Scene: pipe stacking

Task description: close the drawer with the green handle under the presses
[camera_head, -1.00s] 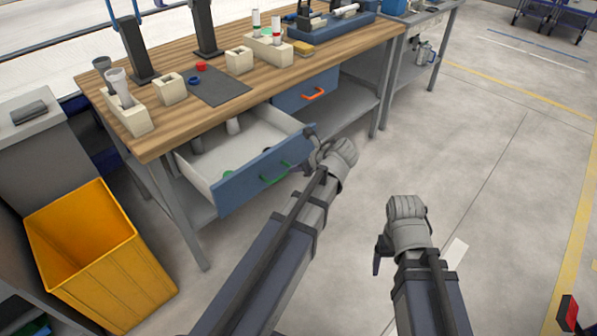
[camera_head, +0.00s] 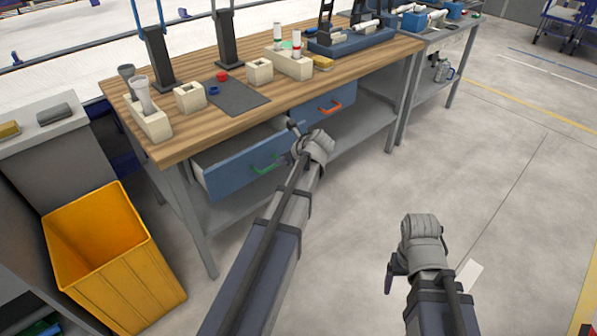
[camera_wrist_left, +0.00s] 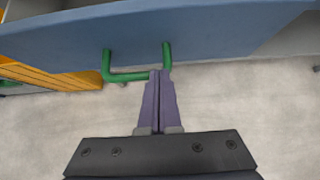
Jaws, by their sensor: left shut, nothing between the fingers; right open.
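The drawer with the green handle has a blue front (camera_head: 232,172) and hangs under the wooden bench at the left. It stands partly open, with a strip of its pale inside showing. The green handle (camera_head: 264,169) also shows in the left wrist view (camera_wrist_left: 125,76). My left gripper (camera_head: 292,128) is at the right end of the drawer front. In the left wrist view its fingers (camera_wrist_left: 160,74) are shut and empty, with the tips by the handle's right leg; I cannot tell whether they touch. My right gripper (camera_head: 389,284) is open and empty over the floor, away from the bench.
A second blue drawer (camera_head: 318,112) with an orange handle (camera_head: 331,107) is shut, to the right. A yellow bin (camera_head: 115,280) stands on the floor at left. Presses, pale blocks and a dark mat (camera_head: 239,97) are on the bench top (camera_head: 190,135).

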